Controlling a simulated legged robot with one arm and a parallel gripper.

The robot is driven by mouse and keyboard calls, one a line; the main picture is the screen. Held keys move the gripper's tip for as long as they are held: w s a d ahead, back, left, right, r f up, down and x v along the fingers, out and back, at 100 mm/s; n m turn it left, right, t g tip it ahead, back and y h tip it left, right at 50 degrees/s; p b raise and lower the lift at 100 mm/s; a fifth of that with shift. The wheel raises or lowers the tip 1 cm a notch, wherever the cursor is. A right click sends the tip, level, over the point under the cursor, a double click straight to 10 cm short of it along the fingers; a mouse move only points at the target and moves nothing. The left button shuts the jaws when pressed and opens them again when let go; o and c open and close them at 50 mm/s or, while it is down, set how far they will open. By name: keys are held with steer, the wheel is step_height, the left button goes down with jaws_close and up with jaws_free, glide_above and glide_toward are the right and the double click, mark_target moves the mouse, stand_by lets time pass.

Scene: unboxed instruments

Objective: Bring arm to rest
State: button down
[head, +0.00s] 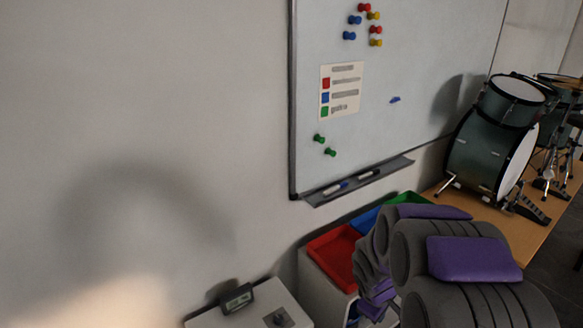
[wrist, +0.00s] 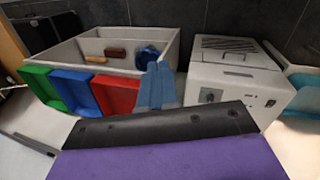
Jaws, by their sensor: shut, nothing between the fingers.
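My gripper (wrist: 160,73) shows in the middle of the wrist view as two blue-grey fingers side by side. They are shut with nothing between them. They overlap the front edge of the white box, beside the red tray; I cannot tell how far apart they are in depth. My grey and purple arm (head: 475,258) is bent at the lower right of the head view, where I cannot make out the fingertips.
The white box (wrist: 166,45) carries green (wrist: 40,83), blue (wrist: 72,90) and red (wrist: 116,94) trays. A white machine (wrist: 238,75) stands beside it. In the head view, a whiteboard (head: 430,70) hangs on the wall and a drum kit (head: 480,150) stands at right.

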steer(key=s+a+r+m+g+y, duration=0.1)
steer(key=s+r, duration=0.4)
steer(key=s, duration=0.5)
steer(key=s+a+r+m+g, duration=0.1)
steer(key=s+a+r+m, duration=0.3)
steer(key=s, duration=0.6)
steer(key=s+a+r+m+g+y, duration=0.1)
steer(key=s+a+r+m, duration=0.2)
steer(key=s, duration=0.7)
step_height(320, 180, up, 3)
steer(key=shift+s+f+m+g+y, duration=0.2)
steer(key=shift+s+m+g+y, duration=0.05)
steer(key=shift+m+g+y, duration=0.05)
steer(key=shift+a, duration=0.15)
